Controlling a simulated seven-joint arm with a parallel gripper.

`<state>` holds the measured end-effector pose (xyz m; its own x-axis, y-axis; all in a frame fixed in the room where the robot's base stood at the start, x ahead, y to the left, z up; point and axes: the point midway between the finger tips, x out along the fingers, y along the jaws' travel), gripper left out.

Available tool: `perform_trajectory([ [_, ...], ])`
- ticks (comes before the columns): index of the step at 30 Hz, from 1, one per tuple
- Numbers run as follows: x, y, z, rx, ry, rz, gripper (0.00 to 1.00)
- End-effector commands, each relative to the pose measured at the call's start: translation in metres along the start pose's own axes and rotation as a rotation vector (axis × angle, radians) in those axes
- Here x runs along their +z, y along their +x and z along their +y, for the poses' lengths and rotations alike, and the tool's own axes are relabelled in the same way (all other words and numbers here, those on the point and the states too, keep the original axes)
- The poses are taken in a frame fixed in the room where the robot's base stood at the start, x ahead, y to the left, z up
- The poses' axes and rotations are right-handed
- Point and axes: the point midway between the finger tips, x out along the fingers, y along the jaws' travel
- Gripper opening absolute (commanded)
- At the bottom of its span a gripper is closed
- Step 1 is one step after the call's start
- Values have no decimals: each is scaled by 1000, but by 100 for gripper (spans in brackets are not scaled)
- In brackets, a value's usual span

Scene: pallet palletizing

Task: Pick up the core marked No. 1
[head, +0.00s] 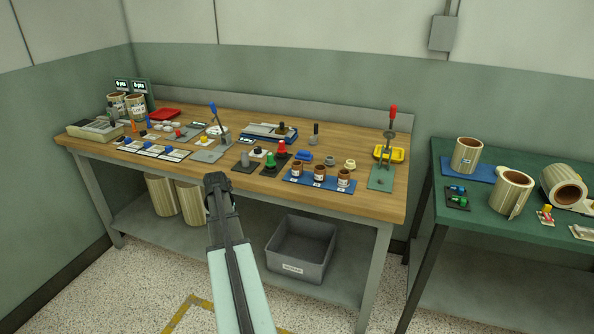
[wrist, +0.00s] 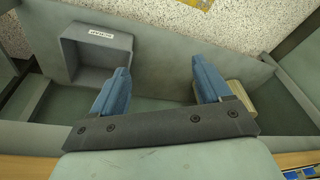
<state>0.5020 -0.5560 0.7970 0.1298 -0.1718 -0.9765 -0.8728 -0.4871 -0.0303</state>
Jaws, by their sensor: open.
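Three small brown, open-topped cylinders stand in a row on a blue strip (head: 312,186) near the table's front edge in the head view: a left one (head: 297,169), a middle one (head: 320,173) and a right one (head: 344,178). Each carries a white label, too small to read, so I cannot tell which is No. 1. My gripper (head: 217,186) is in front of the table, left of the cylinders and apart from them. In the wrist view my gripper (wrist: 160,66) has its two blue fingers spread with nothing between them.
The wooden table (head: 375,203) holds a blue-handled lever (head: 213,107), a red-handled lever (head: 392,115), green and red knobs and a yellow tray (head: 389,153). A grey bin (head: 301,248) sits on the lower shelf. A green table (head: 478,213) with large rolls stands right.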

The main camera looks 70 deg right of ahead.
Motion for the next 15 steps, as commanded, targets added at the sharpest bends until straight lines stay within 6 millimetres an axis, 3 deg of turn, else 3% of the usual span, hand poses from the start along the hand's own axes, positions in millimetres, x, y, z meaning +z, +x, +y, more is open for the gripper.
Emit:
perform_trajectory([
  [1,-20,-18,18,2,33,27,77],
  [6,-68,-76,77,15,133,103,77],
  [15,-124,-183,194,84,284,180,77],
])
